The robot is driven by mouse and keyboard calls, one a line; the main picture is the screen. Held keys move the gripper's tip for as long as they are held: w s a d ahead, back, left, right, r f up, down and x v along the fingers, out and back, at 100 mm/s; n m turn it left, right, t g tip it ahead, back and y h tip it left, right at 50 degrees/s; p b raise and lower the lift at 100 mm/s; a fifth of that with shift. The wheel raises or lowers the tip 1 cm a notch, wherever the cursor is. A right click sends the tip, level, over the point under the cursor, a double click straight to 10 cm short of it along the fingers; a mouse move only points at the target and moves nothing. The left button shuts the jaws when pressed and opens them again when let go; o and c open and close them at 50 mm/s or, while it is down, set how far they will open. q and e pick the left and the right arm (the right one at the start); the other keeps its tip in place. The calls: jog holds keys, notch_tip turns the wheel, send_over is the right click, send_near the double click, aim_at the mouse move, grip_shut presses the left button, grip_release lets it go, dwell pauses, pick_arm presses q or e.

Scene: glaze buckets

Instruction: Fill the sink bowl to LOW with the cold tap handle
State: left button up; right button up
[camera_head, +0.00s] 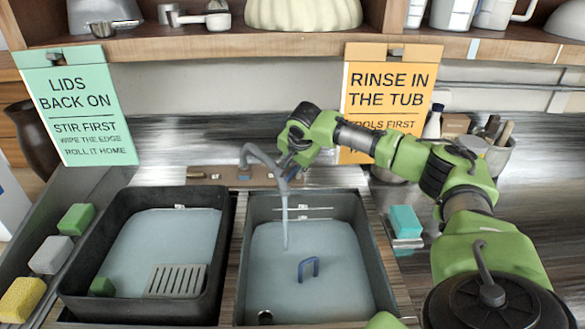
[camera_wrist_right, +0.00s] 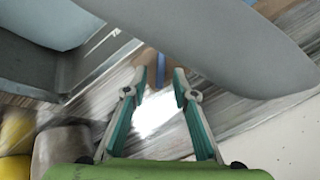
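The sink bowl (camera_head: 357,213) is the right-hand basin in the head view, with pale water (camera_head: 345,285) across its floor. The grey tap spout (camera_head: 258,154) arches over it, and a thin stream (camera_head: 285,225) falls into the water. Two short light lines (camera_head: 303,208) mark the bowl's back wall; their lettering is too small to read. My right gripper (camera_head: 291,165) is by the tap at the back of the bowl. In the right wrist view its fingers (camera_wrist_right: 160,78) stand apart, with a small blue patch (camera_wrist_right: 161,68) beyond the tips. I cannot tell whether it touches the tap handle. My left gripper is out of view.
A blue loop handle (camera_head: 308,268) stands in the bowl. The dark left tub (camera_head: 70,285) holds water, a grey grate (camera_head: 175,280) and a green block. Sponges (camera_head: 50,255) line the far left. A teal block (camera_head: 405,221) lies right of the bowl. Signs hang behind.

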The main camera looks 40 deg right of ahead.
jog(key=shift+x, duration=1.05)
grip_shut()
